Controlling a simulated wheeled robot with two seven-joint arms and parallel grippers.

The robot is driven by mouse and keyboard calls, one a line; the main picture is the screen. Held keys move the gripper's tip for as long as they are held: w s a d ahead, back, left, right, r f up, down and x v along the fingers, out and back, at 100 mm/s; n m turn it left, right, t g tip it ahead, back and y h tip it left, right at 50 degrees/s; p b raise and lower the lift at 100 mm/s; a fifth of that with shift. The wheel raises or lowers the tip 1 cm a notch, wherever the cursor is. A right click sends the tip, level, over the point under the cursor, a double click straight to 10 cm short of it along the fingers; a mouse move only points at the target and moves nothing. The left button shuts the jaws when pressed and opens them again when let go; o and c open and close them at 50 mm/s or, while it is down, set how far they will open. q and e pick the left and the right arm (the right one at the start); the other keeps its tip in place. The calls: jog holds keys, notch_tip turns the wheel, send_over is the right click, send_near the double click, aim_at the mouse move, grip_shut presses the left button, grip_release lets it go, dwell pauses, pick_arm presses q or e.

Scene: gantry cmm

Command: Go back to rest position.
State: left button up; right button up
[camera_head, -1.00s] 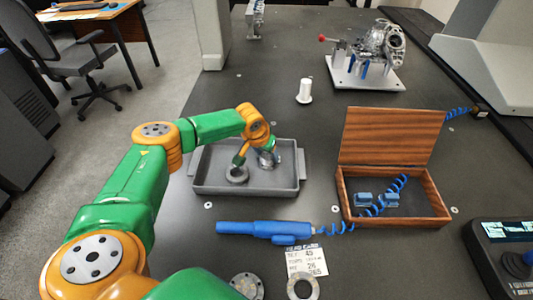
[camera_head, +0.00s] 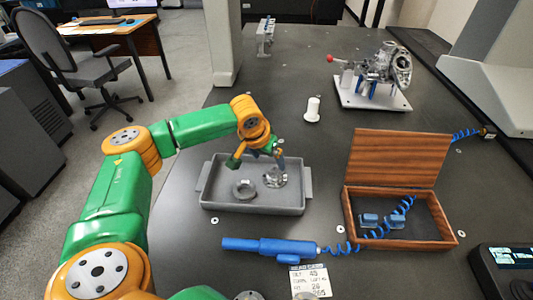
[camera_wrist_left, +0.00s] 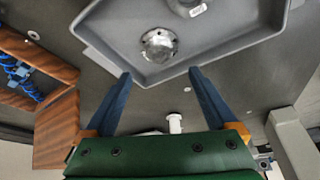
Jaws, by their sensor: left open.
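My left gripper (camera_head: 256,162) is open and empty, held above the back part of a grey tray (camera_head: 254,207). In the left wrist view the two blue fingers of the left gripper (camera_wrist_left: 160,74) are spread wide with nothing between them. A dark metal ring (camera_head: 244,189) and a silver flanged part (camera_head: 275,178) lie in the tray, below the gripper and apart from it. In the left wrist view the silver part (camera_wrist_left: 159,45) lies beyond the fingertips. My right gripper is not in view.
An open wooden box (camera_head: 399,241) with blue pieces stands right of the tray. A blue tool (camera_head: 268,247) with a coiled cord lies in front. A white spool (camera_head: 312,109) and a metal assembly on a plate (camera_head: 372,99) stand behind. A pillar (camera_head: 224,45) rises at back left.

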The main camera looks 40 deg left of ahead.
pick_arm(q)
jog(key=shift+v, duration=1.1)
